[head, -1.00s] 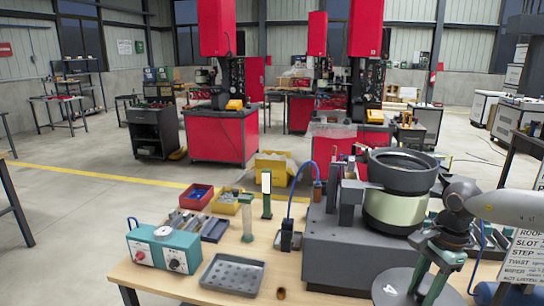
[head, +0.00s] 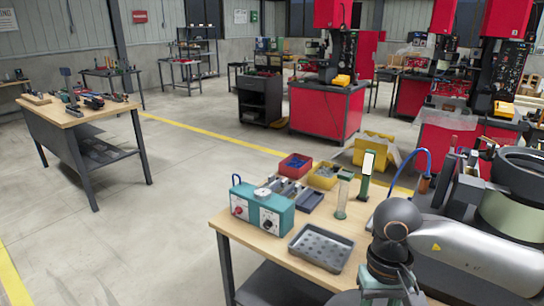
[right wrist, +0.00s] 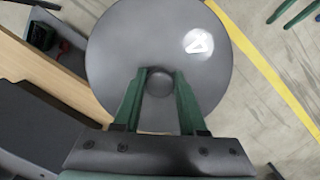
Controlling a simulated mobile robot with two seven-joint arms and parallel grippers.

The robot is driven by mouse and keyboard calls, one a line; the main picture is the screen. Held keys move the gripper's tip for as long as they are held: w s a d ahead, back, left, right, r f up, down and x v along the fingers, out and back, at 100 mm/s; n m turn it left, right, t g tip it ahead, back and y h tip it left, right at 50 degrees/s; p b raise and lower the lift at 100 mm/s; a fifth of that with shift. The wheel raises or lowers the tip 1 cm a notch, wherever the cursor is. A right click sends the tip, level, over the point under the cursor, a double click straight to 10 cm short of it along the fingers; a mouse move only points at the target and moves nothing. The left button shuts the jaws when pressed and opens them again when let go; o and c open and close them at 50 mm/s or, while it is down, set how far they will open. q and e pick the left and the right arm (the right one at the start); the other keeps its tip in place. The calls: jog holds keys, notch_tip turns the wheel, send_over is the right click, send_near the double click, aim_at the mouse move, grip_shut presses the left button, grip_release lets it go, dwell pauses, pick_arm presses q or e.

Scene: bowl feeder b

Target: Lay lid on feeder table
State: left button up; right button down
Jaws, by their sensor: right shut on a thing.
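My right gripper (right wrist: 160,98) is shut on the small round knob in the middle of the lid (right wrist: 140,45), a dark grey disc with a white mark. The lid is held in the air, and in the right wrist view floor and a wooden table edge show past its rim. In the head view my right gripper (head: 390,296) is at the bottom edge, its fingertips cut off, near the front of the feeder table (head: 268,262). The lid is mostly out of that view. The bowl feeder (head: 520,178) stands at the right with its bowl uncovered. My left gripper is not in view.
On the feeder table are a grey tray (head: 321,248), a teal control box (head: 262,212), a red bin (head: 295,166), a yellow bin (head: 323,175) and a green-framed stand (head: 366,174). Another workbench (head: 85,112) stands at the left.

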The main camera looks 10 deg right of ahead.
jog(key=shift+s+a+r+n, duration=0.1)
jog(key=shift+a+r+n, duration=0.1)
jog(key=shift+a+n, duration=0.55)
jog(key=shift+a, duration=0.1)
